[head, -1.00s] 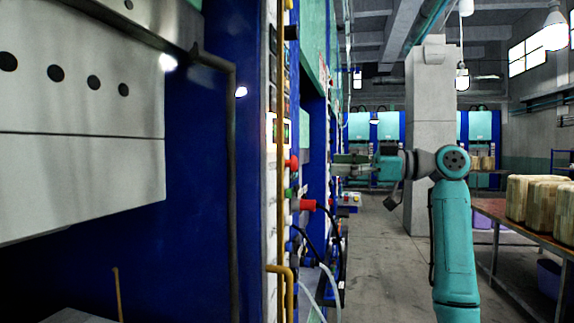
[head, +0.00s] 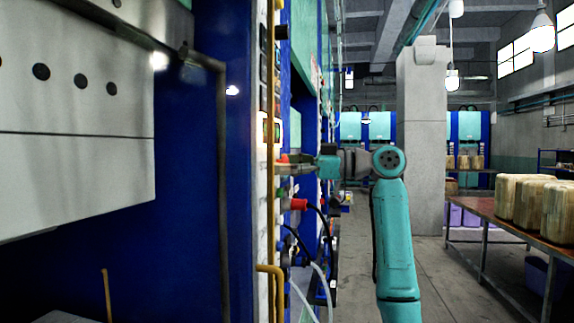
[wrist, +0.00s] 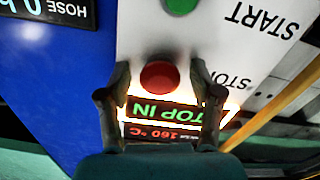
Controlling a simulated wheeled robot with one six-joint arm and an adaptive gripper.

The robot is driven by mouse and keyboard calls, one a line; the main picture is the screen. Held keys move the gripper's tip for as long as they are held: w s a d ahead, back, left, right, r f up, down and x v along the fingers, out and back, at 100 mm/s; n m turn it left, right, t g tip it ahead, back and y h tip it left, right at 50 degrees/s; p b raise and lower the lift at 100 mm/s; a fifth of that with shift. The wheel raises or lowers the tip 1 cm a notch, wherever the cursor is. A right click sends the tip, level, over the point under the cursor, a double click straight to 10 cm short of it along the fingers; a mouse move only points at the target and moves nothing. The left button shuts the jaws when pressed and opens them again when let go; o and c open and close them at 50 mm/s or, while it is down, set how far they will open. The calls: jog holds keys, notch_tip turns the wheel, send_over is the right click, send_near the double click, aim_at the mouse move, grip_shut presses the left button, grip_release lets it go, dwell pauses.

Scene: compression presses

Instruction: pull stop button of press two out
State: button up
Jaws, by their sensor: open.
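The red round stop button (wrist: 159,77) sits on the white control panel (wrist: 145,40) in the wrist view, which shows the panel upside down. My gripper (wrist: 158,78) is open, with one finger on each side of the button. I cannot tell whether the fingers touch it. A lit display (wrist: 165,112) shows green letters, partly covered by a finger, that read "TOP IN". In the head view my gripper (head: 296,168) reaches left to the panel edge, and a bit of the red button (head: 284,158) shows there.
A green button (wrist: 181,4) is beside the red one. A yellow pipe (head: 270,200) runs up the panel's edge. A red plug with a black cable (head: 298,204) is below my gripper. A table (head: 480,208) with tan blocks stands right. The aisle floor is clear.

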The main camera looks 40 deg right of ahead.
grip_shut()
jog(key=shift+v, duration=0.8)
grip_release()
jog(key=shift+d, duration=0.1)
jog(key=v, duration=1.2)
